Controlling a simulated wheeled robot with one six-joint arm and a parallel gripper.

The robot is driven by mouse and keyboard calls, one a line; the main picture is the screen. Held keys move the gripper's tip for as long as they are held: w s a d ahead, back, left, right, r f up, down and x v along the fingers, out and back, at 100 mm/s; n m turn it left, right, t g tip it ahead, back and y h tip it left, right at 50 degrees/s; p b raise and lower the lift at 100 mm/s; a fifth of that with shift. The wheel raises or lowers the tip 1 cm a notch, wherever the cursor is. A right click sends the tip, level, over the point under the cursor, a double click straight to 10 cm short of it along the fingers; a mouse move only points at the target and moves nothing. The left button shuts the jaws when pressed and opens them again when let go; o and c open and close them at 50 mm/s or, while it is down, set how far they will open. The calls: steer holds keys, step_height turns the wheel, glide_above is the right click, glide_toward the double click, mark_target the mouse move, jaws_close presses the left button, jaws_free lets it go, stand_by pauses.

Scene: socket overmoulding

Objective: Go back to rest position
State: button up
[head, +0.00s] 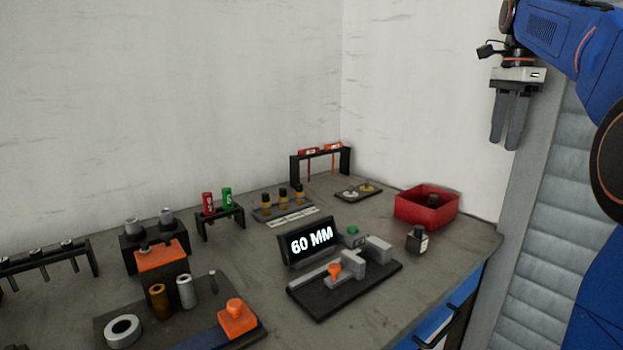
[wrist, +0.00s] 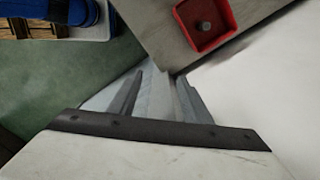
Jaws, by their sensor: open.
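My gripper (head: 509,118) hangs at the upper right of the head view, fingers pointing down, above and to the right of the bench and well clear of it. In the wrist view its two fingers (wrist: 158,100) stand apart with nothing between them. My blue arm reaches in from the right edge of the head view. The grey bench top (head: 440,265) lies below and to the left of my gripper.
A red bin (head: 420,215) with a dark part inside sits at the bench's right end; it also shows in the wrist view (wrist: 222,36). A ribbed grey panel (head: 545,230) stands at right.

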steer(key=s+a+f+n+t, duration=0.2)
steer(key=s+a+f+n, duration=0.85)
steer(key=s+f, duration=0.35)
steer(key=s+a+f+n+t, duration=0.1)
steer(key=s+f+n, duration=0.3)
steer(key=s+f, duration=0.4)
steer(key=s+a+f+n+t, duration=0.1)
steer(key=s+a+f+n, duration=0.3)
steer(key=s+f, duration=0.3)
step_height(320, 180, down, 5)
steer(key=shift+s+t, duration=0.4)
steer(key=shift+o, duration=0.5)
steer(key=shift+n, duration=0.25)
